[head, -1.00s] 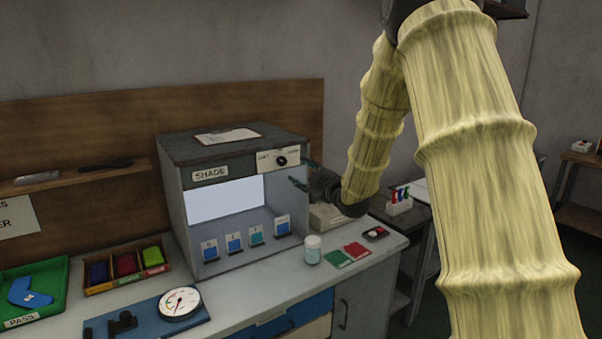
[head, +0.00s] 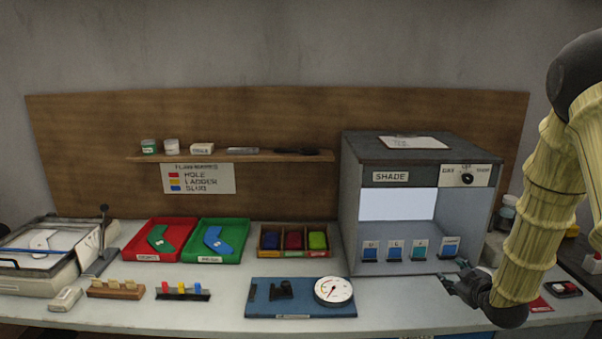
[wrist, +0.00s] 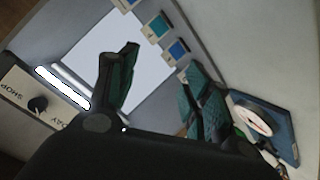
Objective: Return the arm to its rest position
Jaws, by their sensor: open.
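My gripper (head: 462,279) is at the right of the bench in the head view, in front of the grey shade box (head: 355,210). It is open, with nothing between its fingers. In the wrist view its two dark, teal-padded fingers (wrist: 160,92) stand apart. My arm, in a yellowish sleeve, comes down from the upper right and hides part of the bench's right end.
A dial gauge (head: 333,290) on a blue board (head: 270,306) lies left of my gripper. Red (head: 135,252) and green (head: 200,256) trays and a bin of coloured rolls stand further left. A shelf (head: 225,157) runs along the wooden backboard. Front bench space right of the gauge is clear.

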